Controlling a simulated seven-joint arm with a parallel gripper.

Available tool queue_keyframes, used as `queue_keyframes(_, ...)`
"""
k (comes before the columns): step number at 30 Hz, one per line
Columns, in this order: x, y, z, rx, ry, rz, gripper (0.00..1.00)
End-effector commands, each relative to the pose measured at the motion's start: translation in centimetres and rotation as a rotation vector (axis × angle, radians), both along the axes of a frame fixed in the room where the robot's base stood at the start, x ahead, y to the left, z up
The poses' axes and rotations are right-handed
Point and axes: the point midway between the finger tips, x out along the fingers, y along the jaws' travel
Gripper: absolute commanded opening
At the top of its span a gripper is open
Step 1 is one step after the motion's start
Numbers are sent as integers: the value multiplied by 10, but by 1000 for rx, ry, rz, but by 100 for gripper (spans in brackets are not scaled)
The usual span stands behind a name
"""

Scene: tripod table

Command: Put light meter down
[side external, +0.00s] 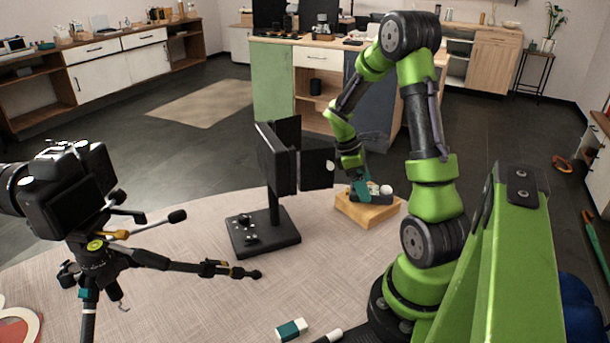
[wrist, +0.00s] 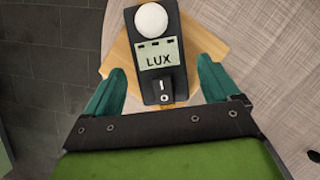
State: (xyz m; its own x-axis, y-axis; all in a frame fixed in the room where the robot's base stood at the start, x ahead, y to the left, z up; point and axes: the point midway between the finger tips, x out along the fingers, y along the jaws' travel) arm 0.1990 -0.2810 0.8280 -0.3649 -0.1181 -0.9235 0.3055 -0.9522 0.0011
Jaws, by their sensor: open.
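The light meter (wrist: 159,72) is a black box with a white dome and a display reading LUX. In the wrist view it lies over a wooden block (wrist: 118,82), between the two teal fingers of my gripper (wrist: 161,88). The fingers are open, with a gap on each side of the meter. In the side view my gripper (side external: 366,188) is low over the wooden block (side external: 367,212), at the meter (side external: 386,190). The finger and arm partly hide the meter there.
A black stand with upright panels (side external: 277,160) is left of the block on the round table (side external: 190,270). A camera on a tripod (side external: 75,190) stands at the left. A teal-and-white block (side external: 291,330) lies at the front. The table's middle front is mostly clear.

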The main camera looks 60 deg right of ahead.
Motion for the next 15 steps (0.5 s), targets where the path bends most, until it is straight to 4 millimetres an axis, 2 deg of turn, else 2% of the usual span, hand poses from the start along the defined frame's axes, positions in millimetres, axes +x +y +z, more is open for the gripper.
queue_keyframes(9, 26, 8, 63, -4, -4, 3, 89)
queue_keyframes(15, 36, 12, 91, -1, -2, 2, 89)
